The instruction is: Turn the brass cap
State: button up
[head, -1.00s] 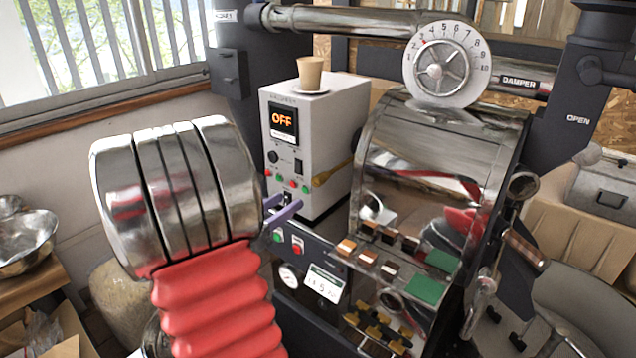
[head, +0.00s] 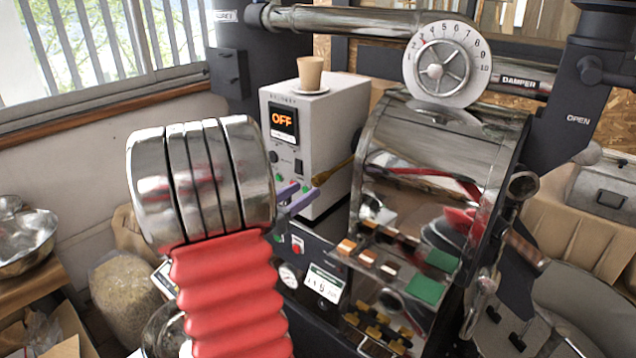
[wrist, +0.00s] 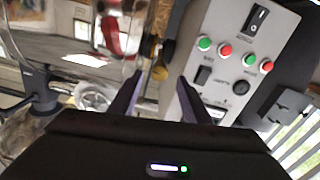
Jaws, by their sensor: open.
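A brass-coloured piece with a rounded end (head: 321,179) sticks out beside the white control box, between it and the roaster drum; I take it for the brass cap. In the wrist view a small brass-coloured piece (wrist: 159,72) shows between and beyond my fingertips. My gripper (head: 302,197) has purple fingers, spread apart with nothing between them. It is in front of the control box, its tips close to the brass piece in the head view. I cannot tell the remaining depth, and no contact shows.
The white control box (head: 296,125) reads OFF and carries a paper cup (head: 310,73). Its buttons (wrist: 225,50) are close to my right finger in the wrist view. The shiny roaster drum (head: 430,170) stands to the right. A sack of beans (head: 125,290) is at lower left.

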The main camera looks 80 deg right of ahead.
aim_at(315, 183)
jog(key=x, duration=0.7)
jog(key=shift+s+d, duration=0.1)
jog(key=shift+d, duration=0.05)
jog(key=shift+c, duration=0.5)
jog(key=c, duration=0.9)
jog(key=shift+c, duration=0.2)
jog(key=shift+n, duration=0.7)
